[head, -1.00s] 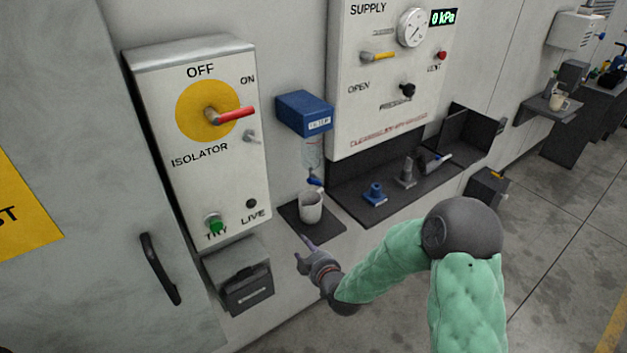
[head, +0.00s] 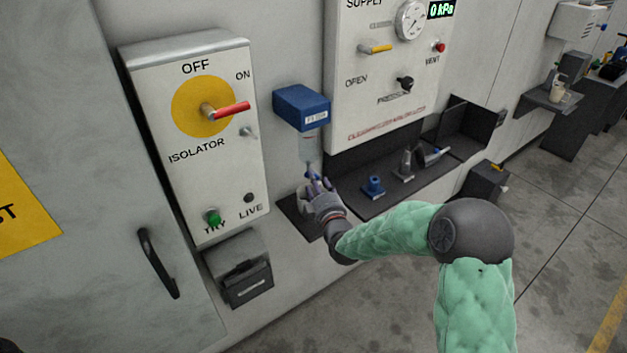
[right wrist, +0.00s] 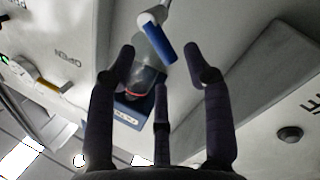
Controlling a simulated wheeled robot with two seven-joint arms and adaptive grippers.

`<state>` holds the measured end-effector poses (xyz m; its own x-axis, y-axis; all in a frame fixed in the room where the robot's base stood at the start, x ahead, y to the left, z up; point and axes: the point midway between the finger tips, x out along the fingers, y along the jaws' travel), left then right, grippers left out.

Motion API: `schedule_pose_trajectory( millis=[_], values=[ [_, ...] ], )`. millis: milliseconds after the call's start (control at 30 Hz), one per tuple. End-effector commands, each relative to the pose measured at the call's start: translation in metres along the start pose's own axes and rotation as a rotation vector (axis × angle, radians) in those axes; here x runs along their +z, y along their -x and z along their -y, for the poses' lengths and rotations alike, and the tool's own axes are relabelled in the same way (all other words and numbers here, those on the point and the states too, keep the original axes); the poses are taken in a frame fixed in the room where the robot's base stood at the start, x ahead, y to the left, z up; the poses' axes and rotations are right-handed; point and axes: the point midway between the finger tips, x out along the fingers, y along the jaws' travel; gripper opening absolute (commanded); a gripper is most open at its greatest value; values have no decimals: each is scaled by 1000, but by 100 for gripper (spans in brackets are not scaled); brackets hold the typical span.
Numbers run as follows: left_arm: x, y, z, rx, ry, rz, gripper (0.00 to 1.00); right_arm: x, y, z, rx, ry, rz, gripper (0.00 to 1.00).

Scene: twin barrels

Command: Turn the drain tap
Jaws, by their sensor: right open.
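The filter (head: 302,107) is a blue block on the wall with a clear bowl (head: 307,147) hanging under it. The drain tap (head: 310,170) is at the bowl's bottom. In the right wrist view the drain tap has a blue lever (right wrist: 160,47) on a white body. My right gripper (head: 318,182) is open and empty, close below the tap. In the right wrist view its fingers (right wrist: 160,60) spread around the lever's near end; I cannot tell if any touches it. The gripper hides part of the tap in the head view. My left gripper is not in view.
A light cup (head: 303,198) stands on a dark shelf (head: 297,218) below the tap, partly hidden by my gripper. The isolator box (head: 198,180) is to the left. The supply panel (head: 375,110) and a dark tray (head: 350,200) with fittings are to the right.

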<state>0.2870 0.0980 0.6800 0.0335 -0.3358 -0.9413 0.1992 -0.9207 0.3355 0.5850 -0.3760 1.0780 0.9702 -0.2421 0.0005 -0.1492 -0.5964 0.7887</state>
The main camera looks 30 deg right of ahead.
Motion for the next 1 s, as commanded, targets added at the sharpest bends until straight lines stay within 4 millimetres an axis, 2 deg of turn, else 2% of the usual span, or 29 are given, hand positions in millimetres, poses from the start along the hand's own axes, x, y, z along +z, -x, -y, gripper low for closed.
schedule_pose_trajectory(
  millis=[200, 600, 700, 800, 1000],
  values=[
    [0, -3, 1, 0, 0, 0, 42, 0, -25, 0, 0, 0, 0, 51],
    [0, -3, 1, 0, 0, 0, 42, 0, -30, 0, -1, -1, 0, 51],
    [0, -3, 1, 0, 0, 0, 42, 0, -30, 0, -1, -1, 0, 23],
    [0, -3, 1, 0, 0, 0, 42, 0, -30, 0, -1, -1, 0, 0],
    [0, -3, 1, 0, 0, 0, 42, 0, -30, 0, -2, -5, 1, 0]
  ],
)
